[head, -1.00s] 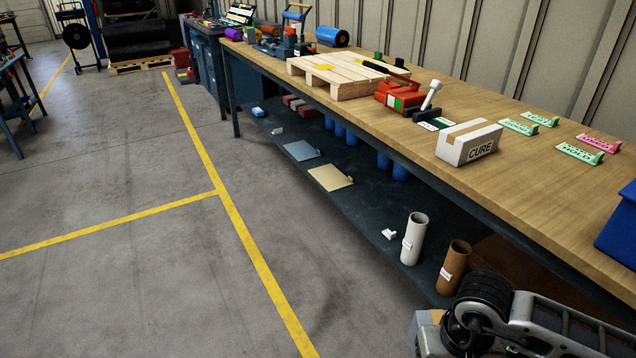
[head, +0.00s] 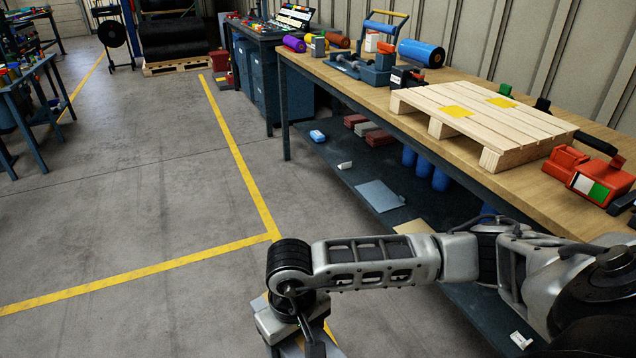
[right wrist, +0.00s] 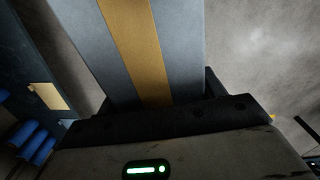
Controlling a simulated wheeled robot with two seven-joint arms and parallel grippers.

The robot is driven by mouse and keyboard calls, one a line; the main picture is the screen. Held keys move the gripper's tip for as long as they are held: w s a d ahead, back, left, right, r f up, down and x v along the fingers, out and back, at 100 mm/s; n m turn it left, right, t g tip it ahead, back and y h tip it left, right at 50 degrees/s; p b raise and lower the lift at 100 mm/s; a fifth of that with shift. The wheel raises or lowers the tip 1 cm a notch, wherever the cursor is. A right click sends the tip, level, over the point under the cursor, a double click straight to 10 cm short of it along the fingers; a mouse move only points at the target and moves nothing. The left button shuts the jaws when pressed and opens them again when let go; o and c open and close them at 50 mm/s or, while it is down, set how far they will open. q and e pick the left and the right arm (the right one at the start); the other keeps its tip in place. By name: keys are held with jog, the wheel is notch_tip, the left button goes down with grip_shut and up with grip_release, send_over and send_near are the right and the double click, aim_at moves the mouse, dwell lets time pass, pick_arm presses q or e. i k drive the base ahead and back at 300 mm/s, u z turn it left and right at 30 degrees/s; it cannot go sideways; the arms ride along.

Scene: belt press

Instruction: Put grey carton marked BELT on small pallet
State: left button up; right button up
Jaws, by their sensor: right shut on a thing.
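The small wooden pallet (head: 510,125) lies flat on the workbench at the right of the head view, with two yellow patches on its slats and no carton on it. In the right wrist view a grey carton (right wrist: 185,45) with a tan tape stripe sits between the dark fingers of my right gripper (right wrist: 160,100), which is shut on it. Its marking does not show there. In the head view my right arm reaches left over the floor, with the gripper low at the bottom edge, left of and below the pallet. My left gripper is out of view.
The workbench (head: 420,152) holds a red device (head: 597,178) just right of the pallet and a blue roll (head: 420,53) behind its left end. Under the bench a shelf holds a grey-blue sheet (head: 380,196) and several blue cylinders.

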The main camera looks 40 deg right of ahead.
aim_at(481, 106)
jog(key=z, duration=0.45)
jog(key=i, duration=1.6)
jog(key=z, duration=1)
